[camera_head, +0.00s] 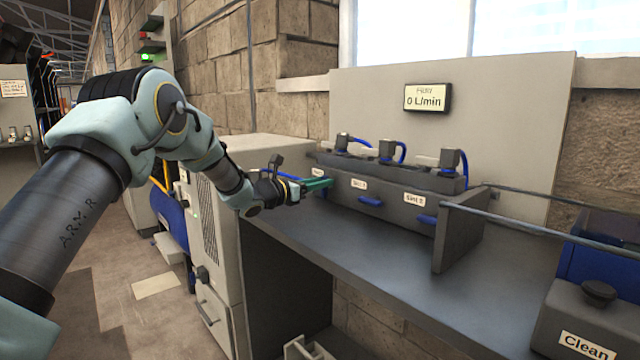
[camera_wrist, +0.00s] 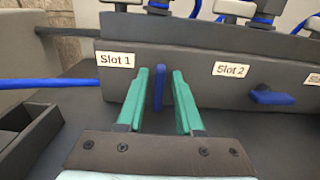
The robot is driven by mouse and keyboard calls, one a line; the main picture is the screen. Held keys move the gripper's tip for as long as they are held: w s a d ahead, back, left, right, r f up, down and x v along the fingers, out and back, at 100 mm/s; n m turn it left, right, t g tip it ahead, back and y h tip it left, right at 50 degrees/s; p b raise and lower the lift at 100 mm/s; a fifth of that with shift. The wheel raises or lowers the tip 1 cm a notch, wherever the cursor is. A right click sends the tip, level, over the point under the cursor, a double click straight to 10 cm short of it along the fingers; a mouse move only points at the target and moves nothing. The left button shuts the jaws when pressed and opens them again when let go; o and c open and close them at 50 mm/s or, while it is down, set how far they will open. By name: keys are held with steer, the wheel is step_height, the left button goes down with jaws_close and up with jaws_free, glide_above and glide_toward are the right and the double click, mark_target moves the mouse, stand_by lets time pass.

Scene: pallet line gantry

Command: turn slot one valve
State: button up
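The slot one valve handle (camera_wrist: 158,88) is a blue lever on the front of the grey manifold box, upright in the wrist view. My gripper (camera_wrist: 166,85) has green fingers, one on each side of this handle. The label "Slot 1" (camera_wrist: 115,59) is left of the fingers. In the head view my gripper (camera_head: 318,184) is at the left end of the manifold box (camera_head: 395,205) and hides the slot one handle.
The slot two handle (camera_head: 370,201) and slot three handle (camera_head: 427,219) lie flat, to the right. A flow display (camera_head: 427,97) reads 0 L/min. A metal rail (camera_head: 540,228) crosses at the right, near a bin marked Clean (camera_head: 590,320). The bench top (camera_head: 350,245) in front is clear.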

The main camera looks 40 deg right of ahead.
jaws_close()
steer(key=shift+f+b, duration=0.15)
steer(key=shift+b, duration=0.4)
steer(key=m+b, duration=0.1)
steer(key=b, duration=0.2)
steer(key=m+b, duration=0.1)
steer(key=b, duration=0.2)
steer(key=shift+s+f+m, duration=0.15)
steer(key=shift+f+m, duration=0.25)
steer(key=m+b, duration=0.1)
steer(key=b, duration=0.2)
steer(key=m+b, duration=0.2)
steer(key=b, duration=0.1)
steer(key=m+b, duration=0.1)
steer(key=b, duration=0.2)
steer(key=shift+s+f, duration=0.2)
steer(key=shift+s, duration=0.1)
steer(key=m+b, duration=0.2)
steer(key=b, duration=0.2)
steer(key=m+b, duration=0.2)
steer(key=b, duration=0.2)
steer(key=m+b, duration=0.2)
steer(key=b, duration=0.1)
steer(key=shift+s+a+f+m+b, duration=0.1)
steer(key=shift+s+f+m+b, duration=0.1)
steer(key=shift+s+m+b, duration=0.15)
steer(key=m+b, duration=0.3)
steer(key=shift+b, duration=0.4)
steer(key=shift+m+b, duration=0.75)
steer(key=shift+b, duration=0.05)
